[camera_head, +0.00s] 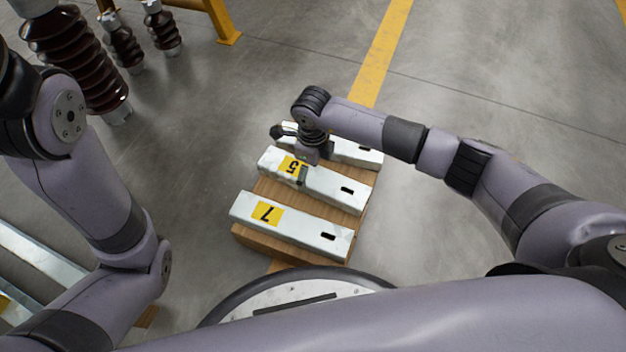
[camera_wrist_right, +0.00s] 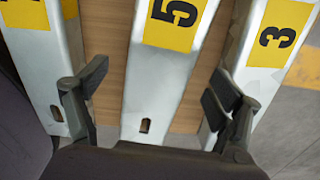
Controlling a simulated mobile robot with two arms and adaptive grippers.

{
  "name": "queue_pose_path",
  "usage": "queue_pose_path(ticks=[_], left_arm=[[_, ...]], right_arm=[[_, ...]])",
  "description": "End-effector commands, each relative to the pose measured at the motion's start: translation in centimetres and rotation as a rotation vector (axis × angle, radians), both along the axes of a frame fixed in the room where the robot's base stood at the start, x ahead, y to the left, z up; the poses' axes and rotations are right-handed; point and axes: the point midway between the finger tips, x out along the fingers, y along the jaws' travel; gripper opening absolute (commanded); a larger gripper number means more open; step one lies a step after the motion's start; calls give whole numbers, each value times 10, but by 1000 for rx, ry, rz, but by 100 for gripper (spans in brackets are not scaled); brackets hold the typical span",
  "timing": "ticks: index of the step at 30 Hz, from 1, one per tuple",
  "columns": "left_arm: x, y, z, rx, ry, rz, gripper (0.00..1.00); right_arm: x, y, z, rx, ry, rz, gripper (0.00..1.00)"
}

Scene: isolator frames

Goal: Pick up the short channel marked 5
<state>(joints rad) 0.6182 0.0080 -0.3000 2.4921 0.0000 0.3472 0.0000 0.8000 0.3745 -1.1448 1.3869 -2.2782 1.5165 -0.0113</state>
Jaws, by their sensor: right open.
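The short channel marked 5 (camera_head: 330,187) is a white metal bar with a yellow label, lying in the middle of three on a wooden block. My right gripper (camera_head: 303,172) is over it, close to the label. In the right wrist view the channel (camera_wrist_right: 155,90) runs between the two open fingers of the right gripper (camera_wrist_right: 153,100), one finger on each side. No contact shows, and the exact height above the channel cannot be told. My left arm is at the left; its gripper is out of view.
The channel marked 7 (camera_head: 290,228) lies nearer, and the one marked 3 (camera_wrist_right: 265,60) lies beyond, partly hidden by my arm in the head view. The wooden block (camera_head: 278,248) carries all three. Brown insulators (camera_head: 85,65) stand at the upper left. The floor to the right is clear.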

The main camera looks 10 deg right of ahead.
Motion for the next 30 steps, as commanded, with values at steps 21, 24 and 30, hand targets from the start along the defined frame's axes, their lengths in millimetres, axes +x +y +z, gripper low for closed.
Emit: queue_pose_path(ticks=[21, 24, 30], left_arm=[[-17, -1, -11, 3, -46, 3, 68], [-17, -1, -11, 3, -47, 3, 68], [-17, -1, -11, 4, -47, 2, 68]], right_arm=[[0, -1, -32, 1, -1, 0, 76], [0, -1, -32, 0, -1, 0, 69], [0, -1, -32, 0, -1, 0, 56]])
